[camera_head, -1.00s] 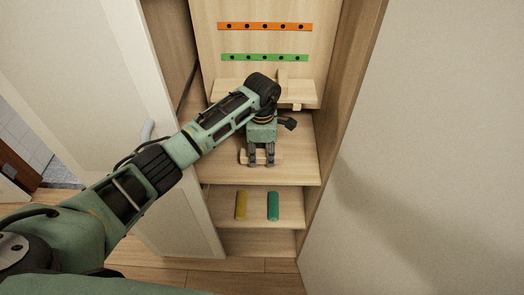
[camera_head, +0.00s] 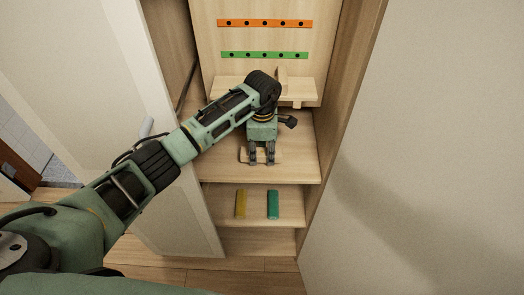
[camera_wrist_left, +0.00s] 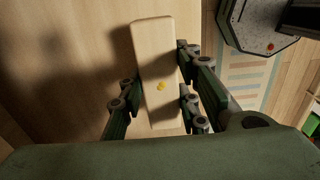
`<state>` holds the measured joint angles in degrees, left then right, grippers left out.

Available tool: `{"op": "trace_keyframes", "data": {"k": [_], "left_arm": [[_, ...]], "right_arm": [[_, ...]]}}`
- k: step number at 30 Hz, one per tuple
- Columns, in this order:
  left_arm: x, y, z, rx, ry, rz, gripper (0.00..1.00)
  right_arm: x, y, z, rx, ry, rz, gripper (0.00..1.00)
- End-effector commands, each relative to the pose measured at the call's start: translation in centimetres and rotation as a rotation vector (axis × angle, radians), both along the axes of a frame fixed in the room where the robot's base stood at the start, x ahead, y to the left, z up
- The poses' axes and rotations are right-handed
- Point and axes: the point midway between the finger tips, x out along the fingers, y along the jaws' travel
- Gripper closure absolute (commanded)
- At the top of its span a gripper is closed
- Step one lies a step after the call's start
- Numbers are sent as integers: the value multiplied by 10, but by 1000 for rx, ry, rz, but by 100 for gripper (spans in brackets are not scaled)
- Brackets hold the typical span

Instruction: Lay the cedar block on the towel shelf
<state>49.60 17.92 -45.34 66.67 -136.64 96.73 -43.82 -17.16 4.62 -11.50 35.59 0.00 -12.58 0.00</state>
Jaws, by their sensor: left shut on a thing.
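The pale wooden block (camera_wrist_left: 155,65) lies between the fingers of my left gripper (camera_wrist_left: 154,97), which is shut on it. A yellow mark shows on its face in the left wrist view. In the head view my left gripper (camera_head: 261,156) points down over the middle shelf (camera_head: 295,150) of an open cabinet. The block's ends (camera_head: 276,158) stick out on both sides of the fingers. I cannot tell if the block touches the shelf. No label shows which shelf is the towel shelf. My right gripper is out of view.
A narrow upper ledge (camera_head: 305,91) sits below orange (camera_head: 265,23) and green (camera_head: 264,56) strips with dark dots. A lower shelf (camera_head: 290,206) holds a yellow bar (camera_head: 241,204) and a green bar (camera_head: 272,204). The open door (camera_head: 165,205) stands left, beneath my left arm.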

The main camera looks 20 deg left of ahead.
Motion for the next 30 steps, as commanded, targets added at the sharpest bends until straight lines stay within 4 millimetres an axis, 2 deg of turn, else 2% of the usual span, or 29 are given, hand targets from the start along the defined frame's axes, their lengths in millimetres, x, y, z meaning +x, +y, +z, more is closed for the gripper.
{"op": "trace_keyframes", "data": {"k": [15, 30], "left_arm": [[0, 0, -27, 0, -1, 1, 100], [0, 0, -28, 0, -1, 1, 100]], "right_arm": [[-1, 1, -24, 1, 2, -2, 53], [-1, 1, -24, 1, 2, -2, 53]]}}
